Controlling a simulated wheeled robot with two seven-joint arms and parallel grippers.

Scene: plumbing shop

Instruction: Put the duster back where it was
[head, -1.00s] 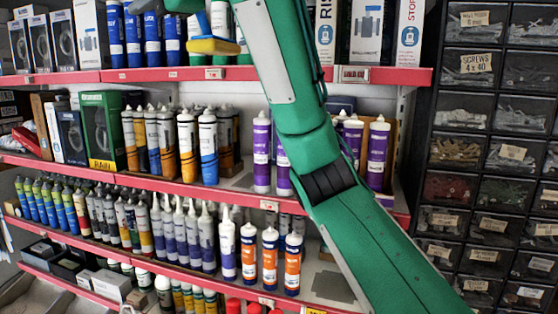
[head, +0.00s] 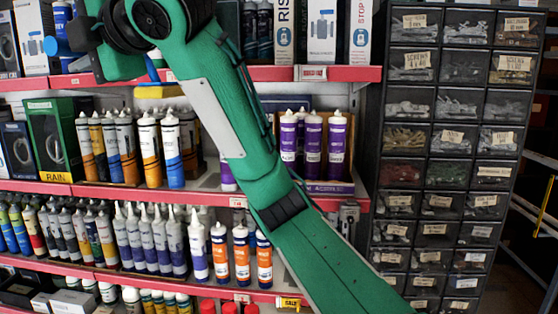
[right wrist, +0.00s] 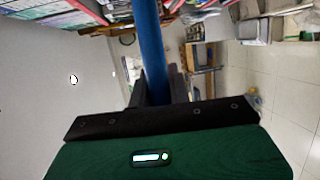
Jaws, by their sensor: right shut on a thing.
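The duster shows in the head view as a short stretch of blue handle (head: 152,69) with a yellow end (head: 157,91) below it, just under the red edge of the upper shelf. My right gripper (head: 80,35) is at the upper left of the head view, in front of the upper shelf. In the right wrist view my right gripper (right wrist: 160,88) is shut on the blue handle (right wrist: 148,40), which runs up out of the picture. My left gripper is not in view.
Shelves with red edges (head: 210,75) are crowded with tubes and boxes. Orange and white cartridges (head: 242,255) and purple tubes (head: 312,140) stand near my right arm. A black rack of small drawers (head: 445,150) stands at the right. The wrist view shows open tiled floor (right wrist: 280,90).

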